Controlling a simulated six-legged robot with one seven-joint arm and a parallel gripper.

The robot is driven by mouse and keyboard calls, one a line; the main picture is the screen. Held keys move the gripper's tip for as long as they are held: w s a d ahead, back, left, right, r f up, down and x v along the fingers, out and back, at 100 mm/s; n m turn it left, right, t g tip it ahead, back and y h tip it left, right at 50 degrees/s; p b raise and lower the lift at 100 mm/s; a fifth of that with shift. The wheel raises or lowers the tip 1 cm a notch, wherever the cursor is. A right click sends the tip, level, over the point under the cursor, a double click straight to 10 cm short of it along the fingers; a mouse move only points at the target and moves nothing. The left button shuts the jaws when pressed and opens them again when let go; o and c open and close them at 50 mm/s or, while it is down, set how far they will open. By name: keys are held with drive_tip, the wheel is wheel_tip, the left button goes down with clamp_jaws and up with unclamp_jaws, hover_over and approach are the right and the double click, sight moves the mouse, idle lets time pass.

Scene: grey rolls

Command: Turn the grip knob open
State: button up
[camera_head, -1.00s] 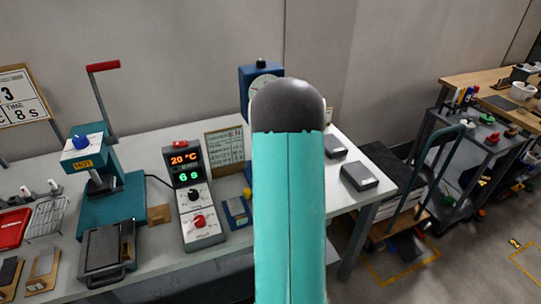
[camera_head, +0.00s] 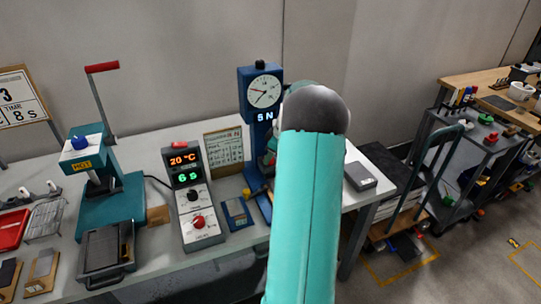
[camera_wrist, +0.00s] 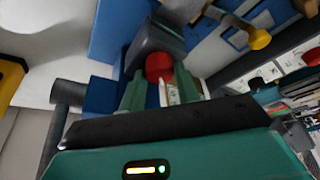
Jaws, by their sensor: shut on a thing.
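In the wrist view, a red knob (camera_wrist: 158,66) sits below a dark grey block (camera_wrist: 154,40) on the blue stand. My gripper (camera_wrist: 160,84) has its two green fingers on either side of the knob and is shut on it. Whether the knob has turned cannot be told. In the head view, my teal arm hides most of the gripper and the stand's lower right side.
A yellow-ended lever (camera_wrist: 258,39) lies close by in the wrist view. A grey box (camera_head: 360,176) lies right of my arm. A teal press (camera_head: 110,200) is farther left.

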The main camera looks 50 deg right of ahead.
drive_tip(key=shift+s, duration=0.1)
drive_tip(key=o, duration=1)
drive_tip(key=v, duration=1.3)
drive_tip(key=shift+s+r, duration=0.15)
drive_tip(key=shift+r, duration=0.15)
